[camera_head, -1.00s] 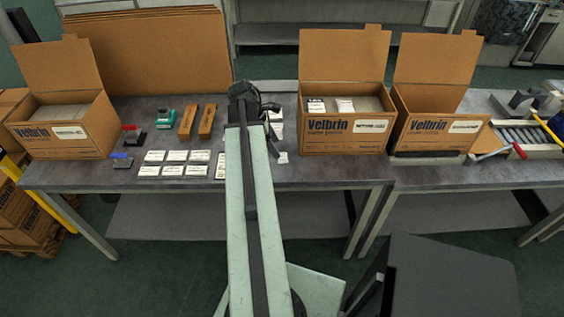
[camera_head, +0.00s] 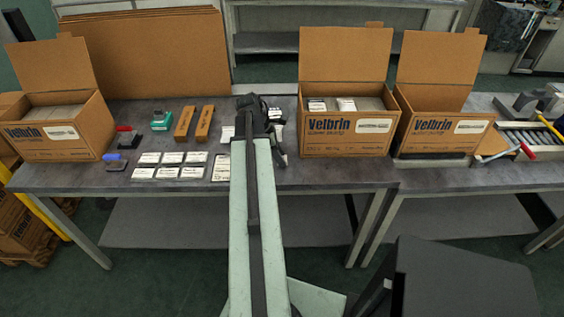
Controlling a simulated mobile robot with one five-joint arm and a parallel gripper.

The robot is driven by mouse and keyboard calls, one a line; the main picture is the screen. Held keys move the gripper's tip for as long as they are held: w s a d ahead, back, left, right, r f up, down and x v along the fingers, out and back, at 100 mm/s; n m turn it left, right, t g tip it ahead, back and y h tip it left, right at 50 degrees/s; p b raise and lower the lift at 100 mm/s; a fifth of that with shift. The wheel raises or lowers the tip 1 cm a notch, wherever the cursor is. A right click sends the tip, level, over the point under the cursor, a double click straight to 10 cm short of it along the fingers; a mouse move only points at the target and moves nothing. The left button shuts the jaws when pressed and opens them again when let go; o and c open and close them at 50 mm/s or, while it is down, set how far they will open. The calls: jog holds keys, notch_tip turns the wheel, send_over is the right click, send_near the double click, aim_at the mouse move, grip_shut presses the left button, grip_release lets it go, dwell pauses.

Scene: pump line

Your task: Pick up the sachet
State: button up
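Several flat white sachets with dark print lie in rows on the grey table, left of my arm; one of them is the front sachet (camera_head: 143,174). A paler printed piece (camera_head: 222,167) lies at the right end of the rows, partly behind my arm. More white pieces (camera_head: 228,134) show on both sides of my gripper, partly hidden by it. My black gripper (camera_head: 270,138) is over the table at the end of my pale green arm. Its fingertips are hidden or too dark to make out, so I cannot tell whether it is open or holds anything.
Open Velbrin cartons stand at left (camera_head: 62,135), centre right (camera_head: 345,135) and right (camera_head: 440,135). The centre one holds white packets. Two brown blocks (camera_head: 204,123), a green item (camera_head: 161,121) and red- and blue-handled tools (camera_head: 117,160) lie on the table (camera_head: 310,178).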

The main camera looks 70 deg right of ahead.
jog(key=shift+c, duration=0.3)
notch_tip(320, 180, up, 10)
jog(key=p, duration=1)
jog(key=shift+w, duration=0.1)
